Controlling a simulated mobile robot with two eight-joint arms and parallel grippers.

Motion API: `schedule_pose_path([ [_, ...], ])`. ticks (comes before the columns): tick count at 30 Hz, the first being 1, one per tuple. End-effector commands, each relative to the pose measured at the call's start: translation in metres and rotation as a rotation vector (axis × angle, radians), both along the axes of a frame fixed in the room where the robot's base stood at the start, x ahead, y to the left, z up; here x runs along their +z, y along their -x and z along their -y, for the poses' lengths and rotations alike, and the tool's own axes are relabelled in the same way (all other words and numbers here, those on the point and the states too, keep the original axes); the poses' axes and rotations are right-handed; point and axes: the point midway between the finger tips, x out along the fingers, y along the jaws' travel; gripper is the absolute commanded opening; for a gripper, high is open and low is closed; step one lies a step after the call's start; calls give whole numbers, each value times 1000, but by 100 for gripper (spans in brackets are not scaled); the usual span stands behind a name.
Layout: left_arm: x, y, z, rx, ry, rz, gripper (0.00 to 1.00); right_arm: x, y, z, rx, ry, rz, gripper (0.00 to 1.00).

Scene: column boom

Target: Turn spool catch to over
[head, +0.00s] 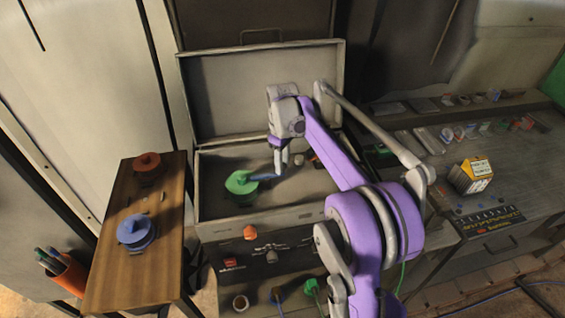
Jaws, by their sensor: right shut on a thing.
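A green spool (240,184) sits inside the open grey case, at the left of its interior. A blue-grey lever (263,177) reaches from the green spool to the right; it looks like the spool catch. My right gripper (279,172) points down into the case and is shut on the lever's right end. The fingertips partly hide that end, and the exact grip is small in view. My left gripper is not in view.
The case lid (225,95) stands open behind. At left, a wooden table (110,285) holds an orange-red spool (147,162) and a blue spool (135,231). An orange cup (70,275) with pens is beside it. A workbench (420,200) at right holds a yellow-topped box (473,176).

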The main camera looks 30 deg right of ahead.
Motion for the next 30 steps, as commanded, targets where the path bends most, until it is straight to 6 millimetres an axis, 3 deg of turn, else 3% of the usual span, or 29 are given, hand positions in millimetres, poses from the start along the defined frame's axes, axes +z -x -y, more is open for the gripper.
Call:
schedule_pose_path([
  [2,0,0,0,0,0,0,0,1,-1,0,0,1,3,0],
  [3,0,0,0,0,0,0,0,1,-1,0,0,1,3,43],
  [7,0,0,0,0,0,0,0,1,0,0,0,1,2,66],
  [19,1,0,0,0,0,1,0,9,0,0,-1,0,1,66],
  [30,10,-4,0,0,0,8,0,80,-1,0,-1,1,3,66],
])
